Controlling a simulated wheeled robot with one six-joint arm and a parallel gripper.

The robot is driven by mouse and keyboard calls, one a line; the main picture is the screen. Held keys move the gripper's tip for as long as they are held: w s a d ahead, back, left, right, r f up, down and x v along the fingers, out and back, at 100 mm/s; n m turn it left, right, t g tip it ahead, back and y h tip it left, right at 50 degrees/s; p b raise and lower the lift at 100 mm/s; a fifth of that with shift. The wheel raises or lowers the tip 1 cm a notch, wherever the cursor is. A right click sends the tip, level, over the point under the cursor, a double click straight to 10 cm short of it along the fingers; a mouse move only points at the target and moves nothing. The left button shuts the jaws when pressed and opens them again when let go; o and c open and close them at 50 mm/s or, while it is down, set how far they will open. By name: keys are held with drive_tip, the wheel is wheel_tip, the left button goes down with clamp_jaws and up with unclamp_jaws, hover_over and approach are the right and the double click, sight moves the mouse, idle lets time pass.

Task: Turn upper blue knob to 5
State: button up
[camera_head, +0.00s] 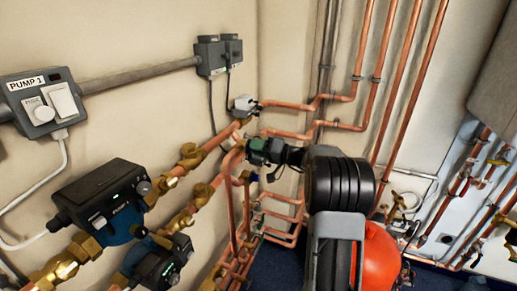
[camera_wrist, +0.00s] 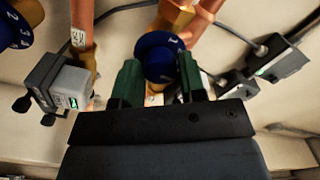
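A round blue knob (camera_wrist: 160,57) with small white markings sits between the two green fingers of my gripper (camera_wrist: 160,78) in the wrist view. The fingers are spread to about the knob's width, one on each side; whether they press on it is unclear. A second blue knob (camera_wrist: 18,28) with white numerals is cut off at the upper left. In the head view my gripper (camera_head: 260,152) is at the copper and brass pipework by the wall corner, and it hides the knob there. I cannot read which number the gripped-around knob is set to.
A grey boxed device (camera_wrist: 62,85) on a pipe stands left of the fingers in the wrist view, and dark boxes (camera_wrist: 270,62) are at the right. In the head view are dark pumps (camera_head: 105,197), a PUMP 1 switch box (camera_head: 40,102) and tall copper pipes (camera_head: 400,90).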

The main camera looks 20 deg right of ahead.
drive_tip(key=c, duration=0.5)
drive_tip(key=shift+m, duration=0.3)
drive_tip(key=m, duration=1.5)
drive_tip(key=shift+m+p, duration=0.3)
drive_tip(key=shift+p, duration=0.05)
